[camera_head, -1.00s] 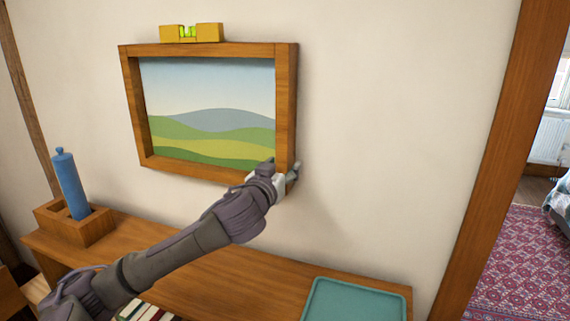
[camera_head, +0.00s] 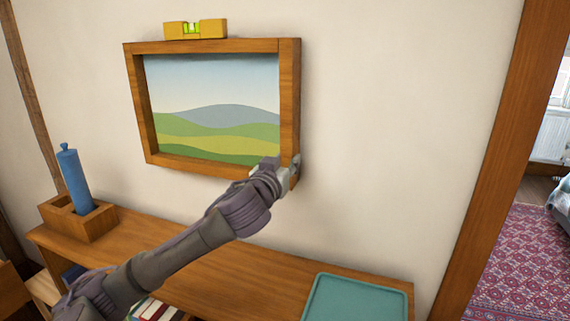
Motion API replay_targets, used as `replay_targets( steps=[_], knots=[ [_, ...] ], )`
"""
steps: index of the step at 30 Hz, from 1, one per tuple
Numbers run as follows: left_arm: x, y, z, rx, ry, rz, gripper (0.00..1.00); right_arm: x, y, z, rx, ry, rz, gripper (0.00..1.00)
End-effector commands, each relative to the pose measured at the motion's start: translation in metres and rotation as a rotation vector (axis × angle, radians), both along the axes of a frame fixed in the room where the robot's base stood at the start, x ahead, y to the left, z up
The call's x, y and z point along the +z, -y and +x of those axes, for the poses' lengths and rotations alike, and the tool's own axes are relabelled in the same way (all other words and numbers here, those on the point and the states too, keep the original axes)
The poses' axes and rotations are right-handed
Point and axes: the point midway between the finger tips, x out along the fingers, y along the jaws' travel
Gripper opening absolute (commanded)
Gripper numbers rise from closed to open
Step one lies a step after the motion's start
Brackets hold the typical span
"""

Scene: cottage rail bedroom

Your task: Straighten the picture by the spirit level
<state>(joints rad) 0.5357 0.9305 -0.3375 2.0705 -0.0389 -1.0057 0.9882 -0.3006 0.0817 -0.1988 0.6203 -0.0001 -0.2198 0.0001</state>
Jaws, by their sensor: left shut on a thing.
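The picture (camera_head: 212,112), a landscape of green hills in a wooden frame (camera_head: 290,100), hangs on the pale wall. A yellow spirit level (camera_head: 212,28) with a green vial (camera_head: 191,28) rests on the frame's top edge, left of its middle. The bubble is too small to read surely. My left gripper (camera_head: 286,173) is shut on the frame's lower right corner, and its fingers partly hide that corner. My right gripper is not in view.
Below is a wooden shelf top (camera_head: 225,265). It bears a teal tray (camera_head: 357,298) at right and a wooden holder (camera_head: 98,221) with a blue cylinder (camera_head: 73,180) at left. Books (camera_head: 155,309) show low down. A wooden post (camera_head: 490,150) edges the opening at right.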

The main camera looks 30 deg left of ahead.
Motion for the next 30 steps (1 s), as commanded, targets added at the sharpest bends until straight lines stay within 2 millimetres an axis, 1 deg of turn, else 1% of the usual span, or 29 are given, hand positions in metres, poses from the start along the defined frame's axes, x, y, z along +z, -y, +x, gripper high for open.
replay_targets(
  steps=[7, 8, 9, 12, 20, 23, 26, 30],
  knots=[
    [0.0, 0.0, 0.0, 0.001, -0.001, -0.001, 0.0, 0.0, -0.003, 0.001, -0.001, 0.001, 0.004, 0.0],
    [0.0, 0.0, 0.0, 0.001, -0.001, -0.001, 0.36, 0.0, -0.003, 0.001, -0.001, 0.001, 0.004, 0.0],
    [0.0, 0.0, 0.0, 0.001, -0.001, -0.001, 0.42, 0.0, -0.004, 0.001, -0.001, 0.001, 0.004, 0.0],
    [0.0, 0.0, 0.0, 0.001, -0.001, -0.001, 0.56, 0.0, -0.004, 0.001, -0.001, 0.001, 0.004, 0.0],
    [0.0, 0.0, 0.0, 0.0, 0.0, -0.001, 0.56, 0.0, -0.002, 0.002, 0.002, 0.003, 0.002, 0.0],
    [-0.001, 0.001, -0.005, 0.0, -0.001, 0.0, 0.56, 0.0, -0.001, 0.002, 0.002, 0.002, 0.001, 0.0],
    [-0.001, 0.004, -0.017, -0.001, -0.002, 0.001, 0.56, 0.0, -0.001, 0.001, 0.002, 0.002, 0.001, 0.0],
    [-0.002, 0.012, -0.046, -0.003, -0.002, 0.001, 0.56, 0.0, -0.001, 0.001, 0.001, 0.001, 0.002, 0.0]
  ],
)
